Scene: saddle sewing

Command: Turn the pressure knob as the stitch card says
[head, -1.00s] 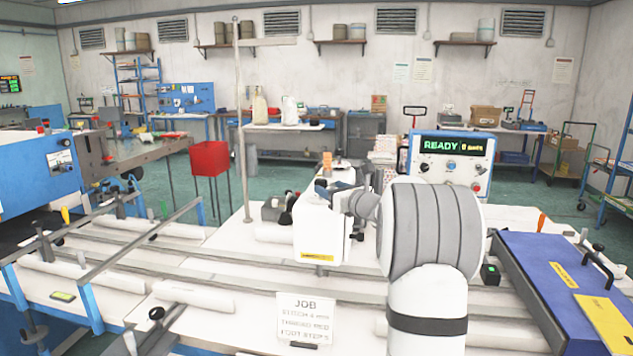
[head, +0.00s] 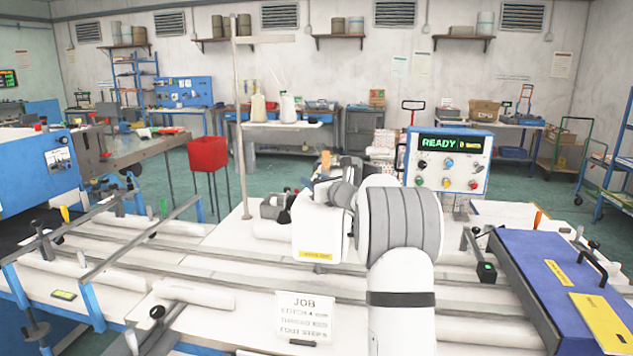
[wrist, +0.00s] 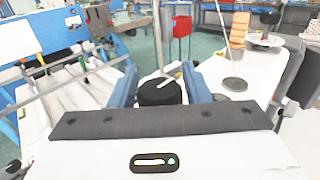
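In the wrist view, the blue fingers of my gripper (wrist: 160,74) are apart. A round black knob (wrist: 158,97) with a white pointer line on top shows between them, a little clear of the right finger. The line points to the upper right. Contact with the left finger is hard to tell, and the gripper's dark front edge hides the knob's lower part. In the head view, my arm hides the knob and fingers, above the white machine head (head: 310,238). The white JOB card (head: 304,303) stands in front; its small lines are blurred.
An orange thread spool (wrist: 238,32) stands right of the fingers. Behind the machine, a blue-and-white control box (head: 450,160) reads READY. A blue panel (head: 545,275) with a handle lies at the right. Rails (head: 120,245) run across the table's left.

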